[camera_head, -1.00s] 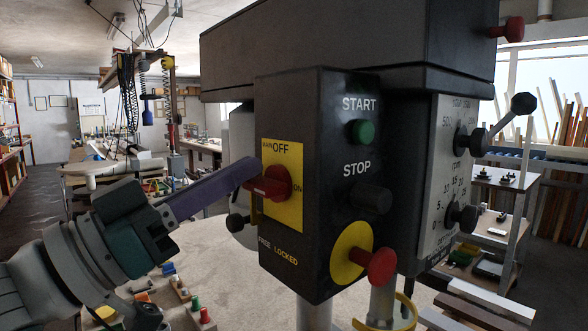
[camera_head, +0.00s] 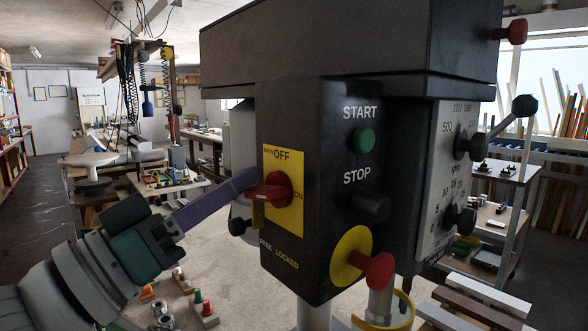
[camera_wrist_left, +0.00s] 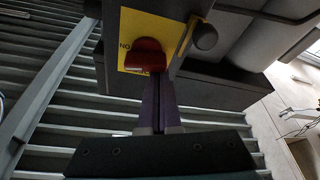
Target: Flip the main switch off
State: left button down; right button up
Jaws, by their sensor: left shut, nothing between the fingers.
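The main switch is a red rotary handle (camera_head: 274,189) on a yellow plate (camera_head: 285,215) marked MAIN, OFF and ON, on the black control box (camera_head: 330,270). Its handle points left, out from the plate, in the head view. My left gripper (camera_head: 250,180) has long purple fingers, shut and empty, with the tips at the left side of the red handle. In the left wrist view the fingers (camera_wrist_left: 160,95) reach up to the red handle (camera_wrist_left: 146,56). I cannot tell whether they touch it. My right gripper is not in view.
The box also carries a green START button (camera_head: 364,140), a dark STOP button (camera_head: 372,204) and a red knob (camera_head: 379,270) on a yellow disc. A speed dial panel (camera_head: 443,180) with black knobs is at the right. Small parts (camera_head: 203,308) lie lower left.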

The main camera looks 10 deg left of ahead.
pick_arm(q)
jog(key=n, duration=0.1)
jog(key=n+y+p, duration=0.1)
jog(key=n, duration=0.1)
jog(key=n+y+p, duration=0.1)
jog(key=shift+f+n, duration=0.25)
jog(key=shift+n, duration=0.15)
jog(key=n+y+p, duration=0.1)
jog(key=n, duration=0.2)
jog(key=f+n+y+p, duration=0.1)
jog(key=n+p, duration=0.1)
jog(key=n, duration=0.1)
jog(key=n+g+y+p, duration=0.1)
jog(key=n, duration=0.2)
jog(key=shift+s+d+f+n+p, duration=0.15)
jog(key=shift+f+n+p, duration=0.15)
jog(key=shift+n+p, duration=0.1)
